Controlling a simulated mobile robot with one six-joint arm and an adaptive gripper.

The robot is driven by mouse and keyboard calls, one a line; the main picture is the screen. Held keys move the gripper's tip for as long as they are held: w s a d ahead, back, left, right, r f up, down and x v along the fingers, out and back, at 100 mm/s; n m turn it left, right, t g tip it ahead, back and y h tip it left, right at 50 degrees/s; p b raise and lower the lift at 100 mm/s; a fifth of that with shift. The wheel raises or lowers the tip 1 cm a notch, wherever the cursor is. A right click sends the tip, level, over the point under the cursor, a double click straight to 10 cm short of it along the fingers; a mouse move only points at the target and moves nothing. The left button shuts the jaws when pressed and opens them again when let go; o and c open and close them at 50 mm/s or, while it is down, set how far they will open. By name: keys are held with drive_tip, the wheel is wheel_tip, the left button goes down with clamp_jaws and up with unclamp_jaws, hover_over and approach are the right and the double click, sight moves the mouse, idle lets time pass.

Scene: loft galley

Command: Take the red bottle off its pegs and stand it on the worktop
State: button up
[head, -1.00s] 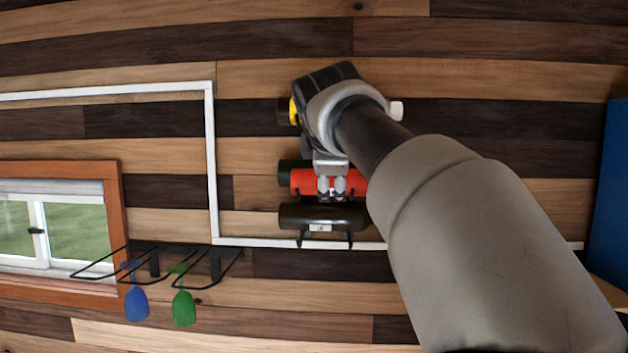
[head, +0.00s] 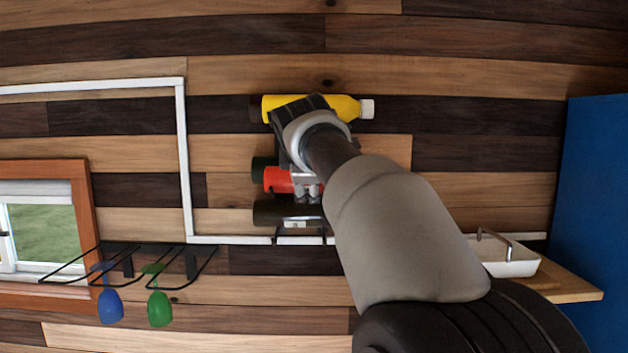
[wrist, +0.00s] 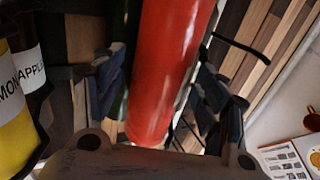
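The red bottle (head: 280,179) lies sideways in front of the plank wall, between a yellow bottle above and a dark bottle below. In the wrist view the red bottle (wrist: 168,75) runs through the middle of the picture. My gripper (wrist: 160,88) has one finger on each side of it, with small gaps showing, so it looks open around the bottle. In the head view my gripper (head: 308,190) is in front of the bottle and hides its right part. The pegs under the red bottle are hidden. A pale surface (wrist: 262,125) at the wrist view's right may be the worktop.
The yellow bottle (head: 345,107) and the dark bottle (head: 275,212) are close to my gripper. A wire rack (head: 120,262) holds blue and green glasses at lower left.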

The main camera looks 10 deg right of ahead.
drive_tip(key=shift+w+f, duration=0.1)
drive_tip(key=shift+w, duration=0.1)
drive_tip(key=c, duration=1.2)
drive_tip(key=shift+c, duration=0.3)
drive_tip(key=shift+r, duration=0.3)
